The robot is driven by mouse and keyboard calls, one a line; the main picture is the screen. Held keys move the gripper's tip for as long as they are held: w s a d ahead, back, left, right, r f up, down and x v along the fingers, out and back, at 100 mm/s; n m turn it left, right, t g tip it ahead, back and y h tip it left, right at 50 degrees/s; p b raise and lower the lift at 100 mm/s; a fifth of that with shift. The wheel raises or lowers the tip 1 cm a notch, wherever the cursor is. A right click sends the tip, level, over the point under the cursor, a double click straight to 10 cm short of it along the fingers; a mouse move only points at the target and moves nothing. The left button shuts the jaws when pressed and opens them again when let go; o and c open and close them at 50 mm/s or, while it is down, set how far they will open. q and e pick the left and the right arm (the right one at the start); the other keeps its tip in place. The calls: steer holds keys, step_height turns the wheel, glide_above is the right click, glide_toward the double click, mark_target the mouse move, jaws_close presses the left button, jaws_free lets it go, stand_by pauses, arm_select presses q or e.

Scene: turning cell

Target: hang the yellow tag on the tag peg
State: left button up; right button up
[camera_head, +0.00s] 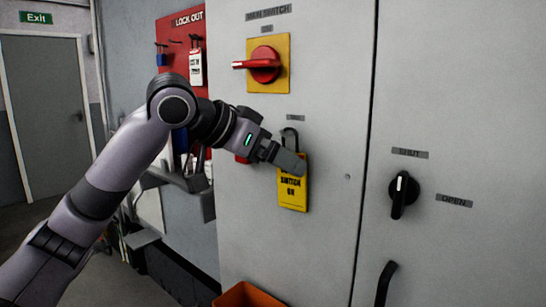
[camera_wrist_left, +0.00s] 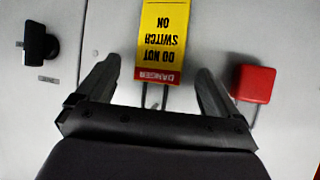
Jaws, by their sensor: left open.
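The yellow tag (camera_head: 292,192) is upright against the grey cabinet door, below the red main switch. A dark loop (camera_head: 289,137) shows above it, under a small label; I cannot clearly make out the tag peg. My left gripper (camera_head: 289,161) is in front of the tag's upper part and hides some of it. In the left wrist view the tag (camera_wrist_left: 161,40) appears upside down, with a red DANGER band. The open fingers (camera_wrist_left: 158,92) are on either side of the tag's top end, with gaps beside it. My right gripper is not in view.
The red main switch (camera_head: 264,64) sits above on a yellow plate. A red padlock (camera_wrist_left: 253,83) is beside the gripper. A black knob (camera_head: 403,194) is to the right. A red lockout board (camera_head: 174,50) and an orange bin (camera_head: 247,295) are nearby.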

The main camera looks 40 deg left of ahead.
arm_select(q)
steer(key=v, duration=0.7)
steer(key=shift+s, duration=0.1)
